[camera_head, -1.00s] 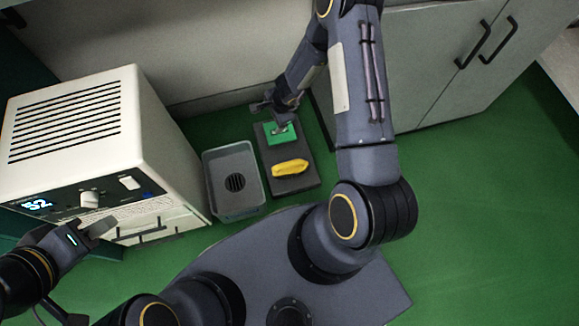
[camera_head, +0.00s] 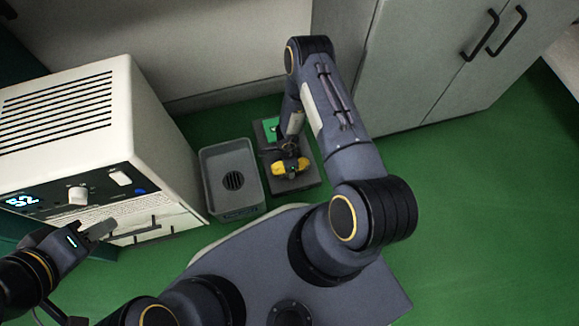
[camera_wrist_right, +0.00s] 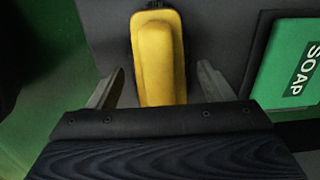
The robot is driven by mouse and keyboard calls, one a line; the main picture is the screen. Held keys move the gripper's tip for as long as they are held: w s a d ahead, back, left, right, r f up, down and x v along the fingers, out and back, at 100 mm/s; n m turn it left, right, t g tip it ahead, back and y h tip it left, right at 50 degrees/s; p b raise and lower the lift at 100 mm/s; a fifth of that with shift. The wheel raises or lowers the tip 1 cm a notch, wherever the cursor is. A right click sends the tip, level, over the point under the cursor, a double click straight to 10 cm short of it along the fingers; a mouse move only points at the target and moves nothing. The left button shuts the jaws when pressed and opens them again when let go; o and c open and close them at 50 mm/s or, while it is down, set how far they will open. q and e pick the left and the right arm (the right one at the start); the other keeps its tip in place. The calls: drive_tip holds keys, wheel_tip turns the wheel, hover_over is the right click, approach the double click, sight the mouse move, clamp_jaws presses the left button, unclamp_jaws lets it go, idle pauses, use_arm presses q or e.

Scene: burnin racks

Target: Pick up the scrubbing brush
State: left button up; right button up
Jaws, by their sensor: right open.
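The scrubbing brush is yellow with a dark edge. In the head view the brush (camera_head: 279,168) lies on a dark grey tray (camera_head: 309,176), partly hidden by my right gripper (camera_head: 290,165). In the right wrist view the brush (camera_wrist_right: 160,55) stands between the two fingers of my right gripper (camera_wrist_right: 160,88), which is open, with a gap on each side. I cannot tell how far above the tray the fingers are. My left gripper (camera_head: 100,229) is at the lower left in front of the white machine, away from the brush; its jaw opening is unclear.
A green soap block (camera_wrist_right: 288,65) lies on the tray beside the brush. A grey bin (camera_head: 216,198) with a drain grid stands left of the tray. A white machine (camera_head: 120,90) with a display is at the left, grey cabinets (camera_head: 425,60) at the back right. Green floor is free at right.

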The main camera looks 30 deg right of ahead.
use_arm(q)
drive_tip(key=shift+f, duration=0.1)
use_arm(e)
drive_tip(key=shift+f, duration=0.2)
drive_tip(key=c, duration=1.1)
